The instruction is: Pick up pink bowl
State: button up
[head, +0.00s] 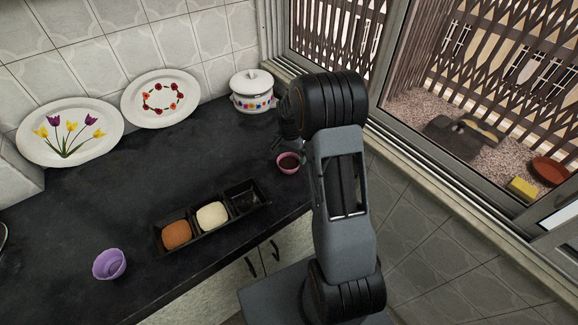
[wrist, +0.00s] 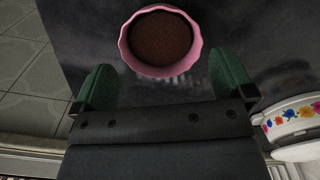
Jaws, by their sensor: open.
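The pink bowl (head: 288,163) stands on the dark counter, beside my arm in the head view. It has a wavy rim and dark brown contents. In the wrist view the pink bowl (wrist: 197,46) is at the top, just beyond my fingertips. My gripper (wrist: 164,72) is open, with two green fingers spread apart. The bowl lies ahead of the gap between them, and nothing is held. In the head view my gripper is mostly hidden by my arm, so its fingers do not show clearly there.
A lidded white pot (head: 252,98) stands behind the bowl; its side shows in the wrist view (wrist: 292,125). A black three-part tray (head: 183,222) and a purple bowl (head: 109,264) are to the left. Two plates (head: 70,146) (head: 160,112) lean on the wall.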

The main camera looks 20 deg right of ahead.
aim_at(289, 168)
jog(key=shift+a+f+p, duration=0.2)
jog(key=shift+f+p, duration=0.4)
jog(key=shift+f, duration=2.35)
jog(key=shift+c, duration=0.2)
jog(key=c, duration=0.7)
